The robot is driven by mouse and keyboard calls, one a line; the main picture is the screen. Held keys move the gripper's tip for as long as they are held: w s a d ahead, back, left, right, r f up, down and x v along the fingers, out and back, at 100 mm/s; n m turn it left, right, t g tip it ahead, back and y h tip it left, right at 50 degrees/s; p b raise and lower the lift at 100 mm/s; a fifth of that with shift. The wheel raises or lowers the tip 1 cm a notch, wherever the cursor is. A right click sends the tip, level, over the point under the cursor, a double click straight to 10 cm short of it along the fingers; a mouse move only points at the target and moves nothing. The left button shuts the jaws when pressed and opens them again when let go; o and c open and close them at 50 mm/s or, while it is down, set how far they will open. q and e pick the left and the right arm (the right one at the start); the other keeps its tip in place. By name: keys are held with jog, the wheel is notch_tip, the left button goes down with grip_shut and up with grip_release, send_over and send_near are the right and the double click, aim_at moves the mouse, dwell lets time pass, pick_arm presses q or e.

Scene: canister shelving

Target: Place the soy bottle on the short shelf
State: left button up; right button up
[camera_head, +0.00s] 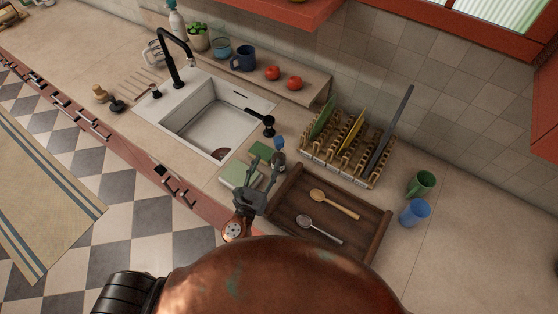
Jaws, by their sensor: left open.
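A small dark bottle (278,161) with a blue part just above it stands on the counter between the sink and the wooden tray. It may be the soy bottle, but it is too small to tell. My left gripper (266,172) is open, with its fingers pointing toward the bottle. The bottle is close to the fingertips, and I cannot tell whether they touch. A low wooden shelf (312,96) runs along the wall behind the sink and may be the short shelf. My right gripper is not in view.
The wooden tray (283,213) holds a wooden spoon and a metal spoon. A dish rack (345,151) with plates stands behind it. A green mug (421,184) and blue cup (415,212) are at right. The shelf holds a dark mug (243,58) and two tomatoes (294,83).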

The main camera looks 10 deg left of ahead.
aim_at(277, 151)
pick_arm(q)
jog(key=shift+w+d+m+h, duration=0.3)
jog(key=shift+w+d+m, duration=0.25)
jog(key=shift+d+m, duration=0.3)
jog(key=w, duration=0.3)
jog(key=w+d+p, duration=0.1)
jog(key=w, duration=0.2)
jog(key=shift+w+d+r, duration=0.1)
jog(key=shift+w+d, duration=0.05)
jog(key=shift+w, duration=0.15)
jog(key=shift+s, duration=0.1)
jog(key=shift+c, duration=0.4)
grip_shut()
jog(key=shift+r, duration=0.1)
